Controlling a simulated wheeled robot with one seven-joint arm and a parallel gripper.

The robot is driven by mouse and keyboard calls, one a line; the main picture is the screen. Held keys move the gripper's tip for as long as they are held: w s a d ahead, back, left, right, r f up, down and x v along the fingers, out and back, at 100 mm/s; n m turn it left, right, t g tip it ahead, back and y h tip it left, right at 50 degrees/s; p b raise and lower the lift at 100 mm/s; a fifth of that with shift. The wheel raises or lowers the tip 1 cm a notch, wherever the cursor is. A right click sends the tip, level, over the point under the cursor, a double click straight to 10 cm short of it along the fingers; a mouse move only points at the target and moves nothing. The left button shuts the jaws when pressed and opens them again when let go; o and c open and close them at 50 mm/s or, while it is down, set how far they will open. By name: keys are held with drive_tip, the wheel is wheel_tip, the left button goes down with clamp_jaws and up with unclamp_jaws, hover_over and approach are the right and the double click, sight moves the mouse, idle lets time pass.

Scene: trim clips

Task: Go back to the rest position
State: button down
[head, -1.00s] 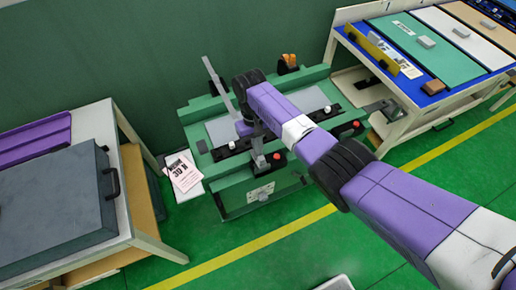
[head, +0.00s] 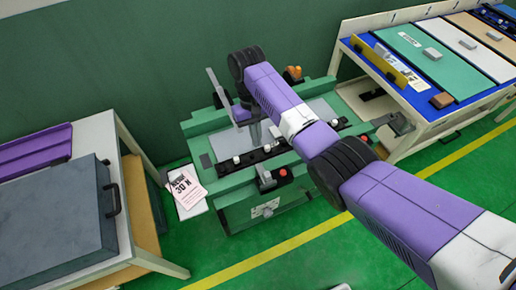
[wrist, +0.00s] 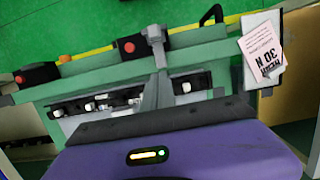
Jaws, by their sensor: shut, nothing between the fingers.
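My gripper (wrist: 158,92) is shut and empty in the wrist view, above the green workstation (wrist: 215,55). In the head view my arm reaches across to the same workstation (head: 240,192), and my wrist hides much of the gripper.
A bench with a dark grey case (head: 50,210) stands at the left. A blue-topped table (head: 425,98) with coloured panels stands at the right. A white-and-pink card (head: 186,188) lies at the workstation's left end. Green floor (head: 300,260) is open in front.

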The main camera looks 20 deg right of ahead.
drive_tip(key=shift+v, duration=1.1)
drive_tip(key=w+a+r+t+y, duration=0.1)
drive_tip(key=w+a+t, duration=0.2)
drive_tip(key=w+t, duration=0.3)
drive_tip(key=w+a+t+y, duration=0.1)
drive_tip(key=w+a+t, duration=0.3)
drive_tip(key=w+t, duration=0.15)
drive_tip(key=s+d+r+t, duration=0.2)
drive_tip(key=s+r, duration=0.1)
drive_tip(key=s, duration=1.5)
drive_tip(key=s+d+r+t+h, duration=0.1)
drive_tip(key=s+d+r+t, duration=0.1)
drive_tip(key=s, duration=1.6)
drive_tip(key=s+d+r+t+h, duration=0.1)
drive_tip(key=s+d+r+t, duration=0.1)
drive_tip(key=s, duration=1.5)
wheel_tip(320, 180, up, 3)
drive_tip(key=shift+s+d+f+b, duration=0.15)
drive_tip(key=shift+s+d+b, duration=0.25)
drive_tip(key=shift+d+b, duration=0.05)
